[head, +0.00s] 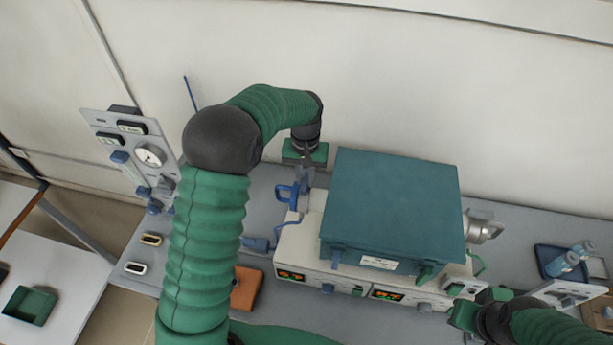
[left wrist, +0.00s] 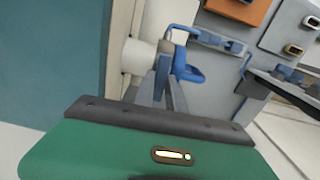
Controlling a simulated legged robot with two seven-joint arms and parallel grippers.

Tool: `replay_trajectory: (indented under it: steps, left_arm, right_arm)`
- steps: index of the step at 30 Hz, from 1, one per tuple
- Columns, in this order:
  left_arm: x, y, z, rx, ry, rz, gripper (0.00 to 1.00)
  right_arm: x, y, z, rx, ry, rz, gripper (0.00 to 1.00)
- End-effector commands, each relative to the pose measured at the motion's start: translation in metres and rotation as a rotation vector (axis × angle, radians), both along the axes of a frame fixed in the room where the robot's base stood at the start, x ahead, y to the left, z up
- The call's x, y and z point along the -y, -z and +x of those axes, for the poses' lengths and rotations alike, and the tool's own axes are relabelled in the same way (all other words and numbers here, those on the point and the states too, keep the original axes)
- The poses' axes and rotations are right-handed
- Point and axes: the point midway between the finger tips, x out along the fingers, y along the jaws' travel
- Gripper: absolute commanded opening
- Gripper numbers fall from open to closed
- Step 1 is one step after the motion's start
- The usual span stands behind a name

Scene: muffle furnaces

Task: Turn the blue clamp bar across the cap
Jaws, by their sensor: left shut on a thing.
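The blue clamp bar (head: 284,194) is at the left end of the furnace unit, beside the teal box. It also shows in the left wrist view (left wrist: 187,72), next to a pale round part (left wrist: 140,56) that looks like the cap. My left gripper (head: 305,178) reaches down from above. Its grey fingers (left wrist: 163,88) are shut on the blue clamp bar. The fingers hide part of the bar, and the cap is hard to make out in the head view. My right gripper (head: 465,312) is at the lower right, away from the bar; its jaws are unclear.
The teal box (head: 392,205) stands on the pale furnace base with red displays. A gauge panel (head: 140,150) is at the left. An orange-brown block (head: 247,288) lies in front. A blue tray with bottles (head: 565,262) is at the right. Grey bench is bare at the back right.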

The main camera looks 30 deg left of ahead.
Motion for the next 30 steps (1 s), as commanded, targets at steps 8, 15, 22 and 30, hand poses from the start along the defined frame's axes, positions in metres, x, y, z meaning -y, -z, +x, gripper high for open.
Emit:
replay_trajectory:
  steps: [8, 15, 22, 30]
  left_arm:
    - [0.002, -0.002, 0.000, 0.000, -0.157, -0.002, 0.00]
    - [0.002, -0.002, 0.000, 0.000, -0.375, -0.001, 0.00]
    - [0.002, -0.002, 0.001, 0.002, -0.595, -0.001, 0.00]
    - [0.002, -0.003, 0.001, 0.003, -0.853, 0.000, 0.00]
  right_arm:
    - [0.000, -0.005, 0.000, 0.000, 0.000, 0.000, 0.00]
    - [0.000, -0.011, 0.000, 0.000, 0.000, 0.000, 0.00]
    - [0.000, -0.018, 0.000, 0.000, 0.000, 0.000, 0.00]
    - [0.000, -0.027, 0.000, 0.000, 0.000, 0.000, 0.00]
